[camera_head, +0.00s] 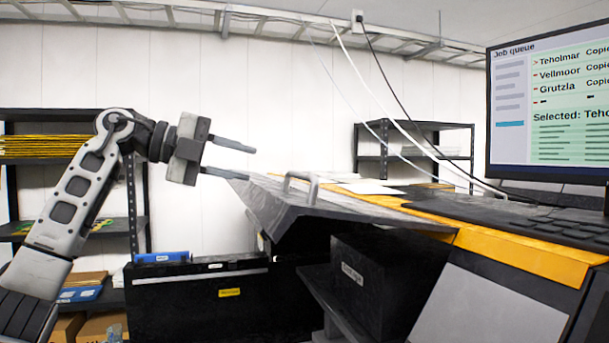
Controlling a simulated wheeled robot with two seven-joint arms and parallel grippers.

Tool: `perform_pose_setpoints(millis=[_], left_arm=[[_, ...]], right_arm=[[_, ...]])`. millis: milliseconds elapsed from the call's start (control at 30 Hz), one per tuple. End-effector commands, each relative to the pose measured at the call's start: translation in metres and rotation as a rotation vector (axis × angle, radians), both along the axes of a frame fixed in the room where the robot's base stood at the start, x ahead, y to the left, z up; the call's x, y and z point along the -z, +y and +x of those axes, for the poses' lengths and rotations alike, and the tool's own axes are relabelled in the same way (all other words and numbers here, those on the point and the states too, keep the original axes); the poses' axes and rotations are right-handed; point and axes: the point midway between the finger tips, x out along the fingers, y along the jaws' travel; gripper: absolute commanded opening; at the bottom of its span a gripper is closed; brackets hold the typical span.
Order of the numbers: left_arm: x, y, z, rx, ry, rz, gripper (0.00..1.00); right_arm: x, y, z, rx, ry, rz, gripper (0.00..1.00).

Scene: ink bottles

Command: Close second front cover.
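A dark grey panel (330,213) with a curved grey handle (298,187) sticks out to the left from the machine with the orange-yellow edge (520,258). It looks like a front cover standing open, roughly level and a little tilted. My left gripper (250,164) is open and empty, its two fingers pointing right. The lower fingertip is close to the panel's left corner in the picture; I cannot tell whether they touch. The handle lies to the right of the fingertips. My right gripper is not in view.
A monitor (548,105) and a keyboard (560,226) are at the right. A labelled black box (385,285) sits below the panel. A black cabinet (180,300) stands at lower middle-left. Shelves stand behind at left (140,190) and centre (364,150). Cables hang behind.

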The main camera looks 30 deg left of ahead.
Motion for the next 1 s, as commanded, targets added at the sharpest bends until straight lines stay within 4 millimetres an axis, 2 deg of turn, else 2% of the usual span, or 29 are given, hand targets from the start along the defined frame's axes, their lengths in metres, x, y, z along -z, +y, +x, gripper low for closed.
perform_pose_setpoints(millis=[33,300,500,700,967,1000], left_arm=[[0.002,-0.01,0.009,0.005,0.001,-0.001,0.32],[0.015,-0.048,0.051,0.006,0.0,-0.002,0.32],[0.024,-0.067,0.075,0.003,0.0,-0.001,0.32],[0.028,-0.076,0.085,0.001,-0.001,0.0,0.32],[0.029,-0.077,0.086,0.001,-0.001,0.0,0.32],[0.029,-0.077,0.086,0.001,-0.001,0.0,0.3]], right_arm=[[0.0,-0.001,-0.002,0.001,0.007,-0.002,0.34],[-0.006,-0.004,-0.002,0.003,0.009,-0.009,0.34],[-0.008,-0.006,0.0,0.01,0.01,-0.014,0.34],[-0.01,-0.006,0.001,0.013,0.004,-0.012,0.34],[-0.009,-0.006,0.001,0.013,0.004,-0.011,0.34],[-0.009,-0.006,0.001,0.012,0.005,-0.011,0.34]])
